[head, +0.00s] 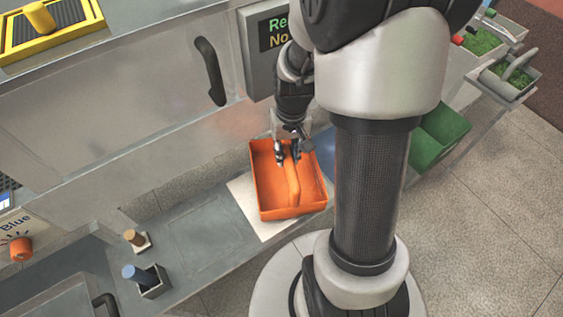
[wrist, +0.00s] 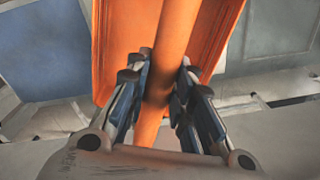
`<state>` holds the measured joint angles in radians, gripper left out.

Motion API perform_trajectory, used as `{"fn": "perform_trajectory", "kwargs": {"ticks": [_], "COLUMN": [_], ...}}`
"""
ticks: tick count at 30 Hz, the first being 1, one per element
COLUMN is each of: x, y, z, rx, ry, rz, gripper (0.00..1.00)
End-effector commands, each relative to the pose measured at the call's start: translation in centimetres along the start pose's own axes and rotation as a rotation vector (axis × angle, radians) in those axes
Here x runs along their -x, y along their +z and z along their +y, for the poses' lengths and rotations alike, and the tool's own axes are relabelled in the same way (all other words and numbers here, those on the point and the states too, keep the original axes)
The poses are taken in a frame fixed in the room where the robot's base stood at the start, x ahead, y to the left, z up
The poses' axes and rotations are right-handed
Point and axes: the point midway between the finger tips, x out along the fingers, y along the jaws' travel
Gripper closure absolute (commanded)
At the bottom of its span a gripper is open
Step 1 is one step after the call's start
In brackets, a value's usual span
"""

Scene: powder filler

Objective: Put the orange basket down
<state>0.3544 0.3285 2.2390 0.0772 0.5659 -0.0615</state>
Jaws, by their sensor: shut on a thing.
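The orange basket (head: 262,190) is an open rectangular tray with a handle bar (head: 293,184) running across its middle. It is at or just above a pale square (head: 245,192) on the grey bench; I cannot tell whether its bottom touches. My gripper (head: 287,157) comes from above and is shut on the handle near the basket's far end. In the wrist view, both fingers of my gripper (wrist: 160,95) press the orange handle (wrist: 175,40) from either side, with the basket (wrist: 122,50) behind. The basket looks roughly level and empty.
A green basket (head: 438,135) stands to the right, behind my arm. A blue surface (head: 325,152) lies between them. Left on the bench are a blue-topped holder (head: 148,280) and a small brown-topped peg (head: 137,239). A machine panel with a display (head: 275,35) rises behind.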

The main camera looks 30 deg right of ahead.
Motion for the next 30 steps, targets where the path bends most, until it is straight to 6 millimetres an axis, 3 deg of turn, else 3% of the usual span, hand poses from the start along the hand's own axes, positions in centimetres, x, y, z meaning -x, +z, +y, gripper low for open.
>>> {"fn": "perform_trajectory", "kwargs": {"ticks": [10,19,30], "x": [-0.1,-3.5,-3.8], "y": [0.3,0.3,0.2], "z": [-1.6,-1.3,-1.3], "rx": [0.001,-0.001,-0.001], "ry": [0.0,0.0,0.0], "rz": [0.0,-0.002,0.0], "gripper": [1.0,1.0,1.0]}}
